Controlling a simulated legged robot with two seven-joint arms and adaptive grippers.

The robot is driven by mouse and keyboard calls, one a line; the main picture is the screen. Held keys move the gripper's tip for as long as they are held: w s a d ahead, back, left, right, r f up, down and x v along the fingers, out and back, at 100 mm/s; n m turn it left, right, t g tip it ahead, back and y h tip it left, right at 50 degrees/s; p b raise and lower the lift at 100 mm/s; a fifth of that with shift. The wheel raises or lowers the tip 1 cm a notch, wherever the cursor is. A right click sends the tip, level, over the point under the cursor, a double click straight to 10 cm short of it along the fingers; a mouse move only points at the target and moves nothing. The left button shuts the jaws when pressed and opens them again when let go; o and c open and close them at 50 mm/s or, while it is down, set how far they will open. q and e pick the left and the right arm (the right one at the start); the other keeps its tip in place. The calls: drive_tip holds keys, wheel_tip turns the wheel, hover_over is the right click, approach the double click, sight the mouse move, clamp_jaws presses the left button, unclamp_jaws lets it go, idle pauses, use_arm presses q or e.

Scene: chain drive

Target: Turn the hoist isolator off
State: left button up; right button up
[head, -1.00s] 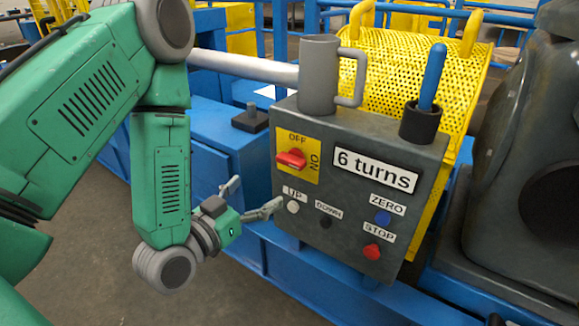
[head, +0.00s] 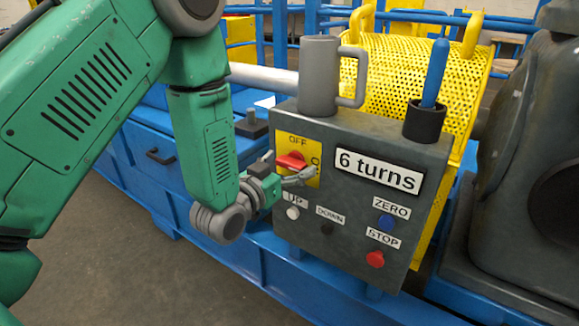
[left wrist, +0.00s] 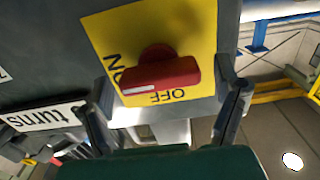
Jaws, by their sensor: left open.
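The hoist isolator is a red rotary knob (head: 291,161) on a yellow plate marked OFF at the top and ON at the right, on a dark grey control box (head: 352,130). In the left wrist view the knob (left wrist: 160,78) appears upside down; its white mark points toward ON. My left gripper (head: 288,170) is open in front of the plate. In the left wrist view its fingers (left wrist: 172,90) stand on either side of the knob, apart from it. In the head view a finger partly hides the ON label. My right gripper is not in view.
Below are the UP button (head: 293,213), DOWN button (head: 327,229), blue ZERO button (head: 386,222) and red STOP button (head: 375,259). A "6 turns" sign (head: 377,171) is to the right. A grey mug (head: 319,78) and a black cup (head: 424,121) holding a blue-handled item stand on top.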

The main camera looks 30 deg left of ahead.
use_arm(q)
drive_tip(key=c, duration=1.2)
drive_tip(key=shift+o, duration=0.2)
